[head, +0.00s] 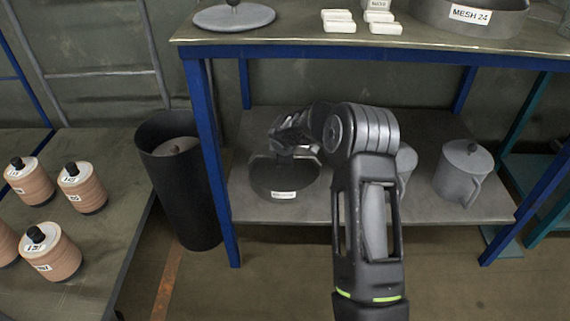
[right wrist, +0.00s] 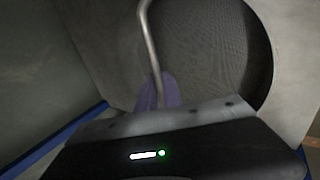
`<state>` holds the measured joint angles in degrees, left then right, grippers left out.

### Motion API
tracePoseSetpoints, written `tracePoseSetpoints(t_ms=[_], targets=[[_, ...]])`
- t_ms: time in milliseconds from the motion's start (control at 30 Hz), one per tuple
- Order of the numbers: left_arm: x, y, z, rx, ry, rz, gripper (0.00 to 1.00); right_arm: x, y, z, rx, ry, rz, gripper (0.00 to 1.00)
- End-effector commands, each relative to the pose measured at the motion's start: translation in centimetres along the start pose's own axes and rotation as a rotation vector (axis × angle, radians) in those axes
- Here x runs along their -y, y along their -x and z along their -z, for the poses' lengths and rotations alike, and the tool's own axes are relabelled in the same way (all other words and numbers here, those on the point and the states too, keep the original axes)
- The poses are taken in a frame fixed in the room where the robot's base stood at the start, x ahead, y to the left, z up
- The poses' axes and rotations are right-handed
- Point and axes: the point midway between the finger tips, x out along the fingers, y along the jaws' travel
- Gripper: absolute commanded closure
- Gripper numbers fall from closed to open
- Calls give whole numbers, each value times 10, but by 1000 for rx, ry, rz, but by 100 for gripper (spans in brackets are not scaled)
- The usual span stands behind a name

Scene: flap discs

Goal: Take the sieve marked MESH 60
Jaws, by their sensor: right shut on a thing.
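A dark round sieve (head: 284,180) with a small white label stands on the lower shelf; the label is too small to read. In the right wrist view its mesh (right wrist: 215,45) fills the upper right, with a thin bent metal handle (right wrist: 150,45) across it. My right gripper (head: 296,150) reaches in over the sieve. In the right wrist view the gripper (right wrist: 160,92) is shut on the handle; its fingers are partly hidden. Another sieve, labelled MESH 24 (head: 468,20), stands on the top surface. My left gripper is not in view.
The lower shelf (head: 330,206) sits under a tabletop (head: 290,40) with blue legs. Grey lidded pots (head: 464,172) stand to the right of the sieve. A black bin (head: 182,200) stands left of the table. Labelled flap-disc stacks (head: 50,252) stand on the left bench.

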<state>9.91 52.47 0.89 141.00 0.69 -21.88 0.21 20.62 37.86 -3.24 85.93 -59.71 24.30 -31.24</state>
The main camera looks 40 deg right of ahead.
Motion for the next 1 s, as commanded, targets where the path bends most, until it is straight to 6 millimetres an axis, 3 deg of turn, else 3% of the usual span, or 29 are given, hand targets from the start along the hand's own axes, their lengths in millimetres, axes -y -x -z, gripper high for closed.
tracePoseSetpoints(t_ms=[600,1000], targets=[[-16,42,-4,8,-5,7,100,-54,80,0,-2,-1,-5,100],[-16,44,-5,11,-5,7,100,-57,84,0,-1,0,-3,100]])
